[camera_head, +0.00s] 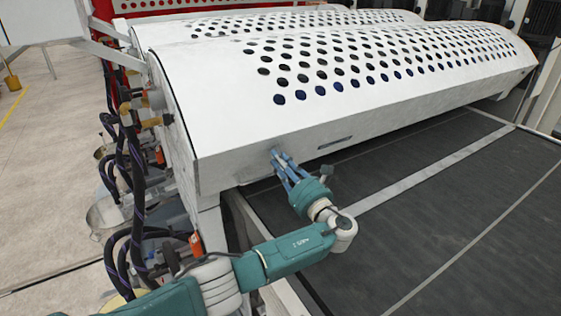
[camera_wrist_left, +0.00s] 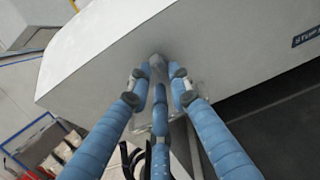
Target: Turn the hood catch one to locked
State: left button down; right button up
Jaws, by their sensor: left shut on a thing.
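The white perforated hood (camera_head: 330,75) of the roller coater fills the upper middle of the head view. Its lower front face also shows in the left wrist view (camera_wrist_left: 210,45). My left gripper (camera_head: 280,160) is at that front face near its left end. In the left wrist view its blue fingers (camera_wrist_left: 160,80) close around a small grey hood catch (camera_wrist_left: 157,62) on the face. The fingers hide most of the catch, so I cannot tell which way it is turned. My right gripper is not in view.
A dark conveyor belt (camera_head: 460,200) with pale stripes lies under and in front of the hood. Black hoses (camera_head: 130,180) and fittings hang at the machine's left end. Bare floor (camera_head: 40,150) is free at the far left.

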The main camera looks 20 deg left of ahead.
pick_arm(q)
jog(key=shift+f, duration=0.15)
jog(key=c, duration=1.6)
grip_release()
jog(key=shift+o, duration=0.2)
jog(key=v, duration=1.2)
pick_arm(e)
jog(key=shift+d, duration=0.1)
pick_arm(q)
jog(key=shift+d, duration=0.15)
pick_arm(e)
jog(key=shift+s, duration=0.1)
